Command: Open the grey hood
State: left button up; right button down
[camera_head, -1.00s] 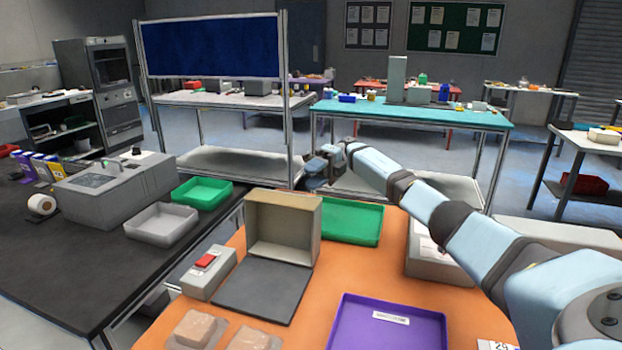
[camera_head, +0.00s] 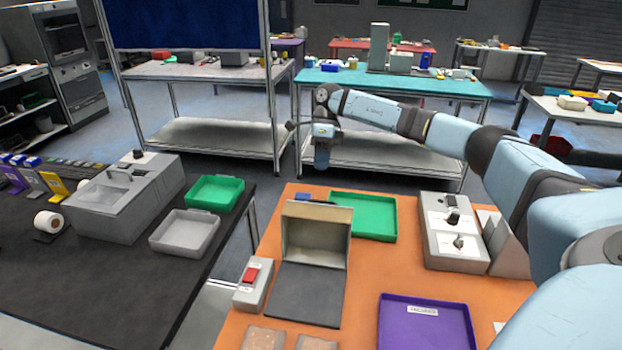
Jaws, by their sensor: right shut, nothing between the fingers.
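The grey hood (camera_head: 318,213) stands open on the orange table, its hollow beige inside facing me. A flat dark grey plate (camera_head: 295,293) lies in front of its lower edge. My right gripper (camera_head: 322,164) is shut and empty. It points down and shows above the hood in the picture, apart from it, toward the table's far edge. My left gripper is not in view.
A grey box with a red button (camera_head: 252,283) sits left of the plate. A green tray (camera_head: 363,215), purple tray (camera_head: 425,325) and grey device (camera_head: 453,232) share the table. A black table (camera_head: 60,290) with a grey machine (camera_head: 125,195) stands left.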

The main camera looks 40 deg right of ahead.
jog(key=p+x, duration=0.2)
jog(key=x, duration=0.7)
jog(key=shift+s+f+p, duration=0.3)
jog(key=shift+f+p, duration=0.05)
jog(key=shift+f, duration=0.05)
jog(key=shift+d+r+h, duration=0.1)
jog(key=shift+d+h, duration=0.05)
jog(key=shift+h, duration=0.15)
